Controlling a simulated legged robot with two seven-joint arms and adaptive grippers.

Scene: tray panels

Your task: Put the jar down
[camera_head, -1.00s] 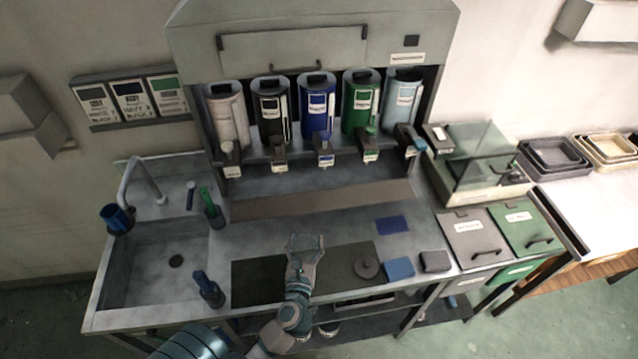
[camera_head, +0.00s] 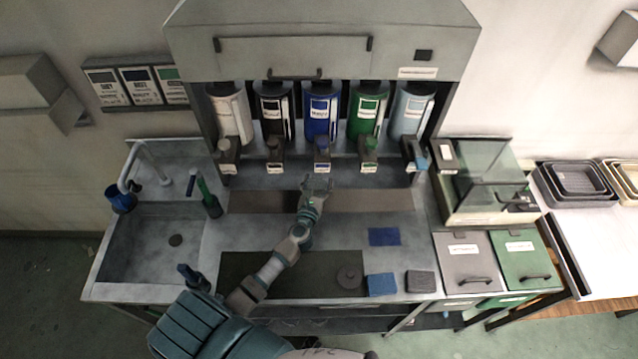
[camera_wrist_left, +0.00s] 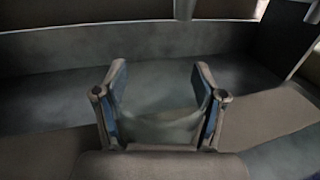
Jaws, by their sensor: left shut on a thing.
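My left gripper (camera_head: 318,184) is over the brown strip at the back of the bench, in front of the blue-labelled dispenser (camera_head: 321,115) and below its spout. In the left wrist view the gripper's two fingers (camera_wrist_left: 160,105) are apart, with a clear, see-through jar (camera_wrist_left: 162,128) between them. The gripper is shut on this jar. The jar's lower part is hidden, and I cannot tell whether it touches the surface. In the head view the jar is too small and faint to make out. My right gripper is not in view.
Several dispensers hang in a row under the hood. The brown strip (camera_head: 375,200) runs below them. A sink (camera_head: 150,250) is at left.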

